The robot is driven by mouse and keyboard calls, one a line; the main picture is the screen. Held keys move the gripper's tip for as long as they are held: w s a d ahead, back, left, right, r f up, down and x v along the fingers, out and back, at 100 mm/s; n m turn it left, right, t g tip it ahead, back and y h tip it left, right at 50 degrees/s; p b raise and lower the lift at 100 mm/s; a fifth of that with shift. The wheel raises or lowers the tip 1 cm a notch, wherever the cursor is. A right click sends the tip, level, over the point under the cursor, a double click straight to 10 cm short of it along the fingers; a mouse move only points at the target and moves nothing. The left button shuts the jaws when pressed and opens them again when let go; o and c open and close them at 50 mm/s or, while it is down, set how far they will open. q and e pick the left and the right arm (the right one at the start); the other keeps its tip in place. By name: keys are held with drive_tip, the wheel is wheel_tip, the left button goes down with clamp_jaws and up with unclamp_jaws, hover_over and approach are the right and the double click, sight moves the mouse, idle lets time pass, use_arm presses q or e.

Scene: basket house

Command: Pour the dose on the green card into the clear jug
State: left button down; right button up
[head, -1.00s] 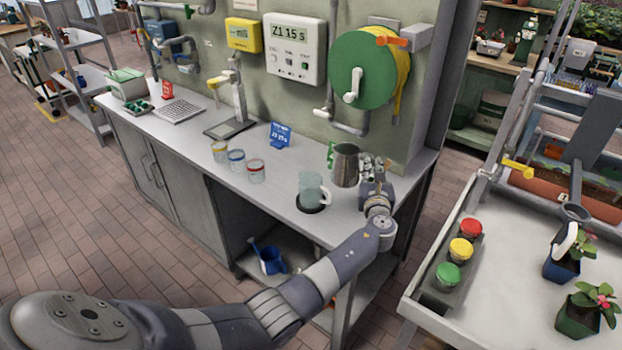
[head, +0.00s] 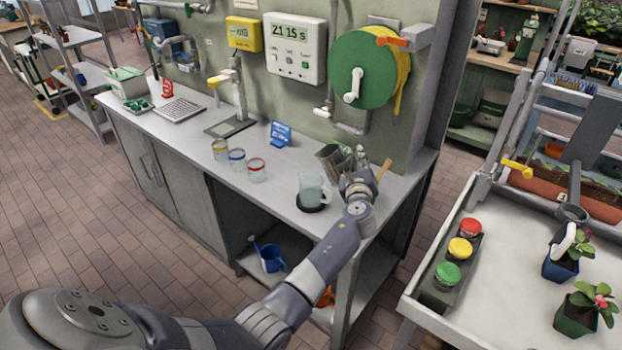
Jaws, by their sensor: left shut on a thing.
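My left gripper (head: 345,165) is shut on a grey metal cup (head: 327,157) above the right part of the bench. The cup is tilted, its upper end toward the left, and the fingers partly cover it. The clear jug (head: 312,187) stands upright on a dark round pad (head: 311,206), just below and left of the cup in the picture. No stream shows between them, and I cannot see what the cup holds. The green card does not show now; cup and gripper cover the place where it showed. My right gripper is out of view.
Three glasses with coloured rims (head: 237,161) and a blue card (head: 281,134) stand left of the jug. A wooden stick (head: 384,169) shows right of my gripper. A hose reel (head: 362,74) and a display box (head: 295,48) hang behind. A white-topped cart (head: 510,270) stands right.

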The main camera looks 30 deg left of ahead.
sight(336, 155)
use_arm(q)
drive_tip(key=shift+s+a+r+n+p, duration=0.1)
drive_tip(key=shift+a+r+n+p, duration=0.3)
drive_tip(key=shift+r, duration=0.1)
drive_tip(key=shift+s+a+r+n+p, duration=0.1)
drive_tip(key=shift+a+r+n+p, duration=0.2)
drive_tip(key=shift+r+p, duration=0.15)
drive_tip(key=shift+s+a+r+n, duration=0.15)
drive_tip(key=shift+s+a+n, duration=0.05)
drive_tip(key=shift+a+n, duration=0.1)
drive_tip(key=shift+s+a+n, duration=0.1)
drive_tip(key=shift+s+n, duration=0.05)
drive_tip(key=shift+n, duration=0.15)
drive_tip(key=shift+s+a+n+b, duration=0.1)
drive_tip(key=shift+a+n+b, duration=0.1)
drive_tip(key=shift+n+b, duration=0.1)
drive_tip(key=shift+s+a+n, duration=0.1)
drive_tip(key=shift+a+n, duration=0.25)
drive_tip(key=shift+n, duration=0.25)
drive_tip(key=shift+s+a+n, duration=0.35)
drive_tip(key=shift+a+n, duration=0.35)
drive_tip(key=shift+n, duration=0.5)
drive_tip(key=shift+a+r, duration=0.15)
drive_tip(key=shift+r, duration=0.1)
drive_tip(key=shift+s+a+r+n+p, duration=0.15)
drive_tip(key=shift+a+r+n+p, duration=0.15)
drive_tip(key=shift+n, duration=0.2)
drive_tip(key=shift+s+a+r+n+h+p, duration=0.1)
drive_tip(key=shift+a+r+n+h+p, duration=0.05)
drive_tip(key=shift+n+h+p, duration=0.2)
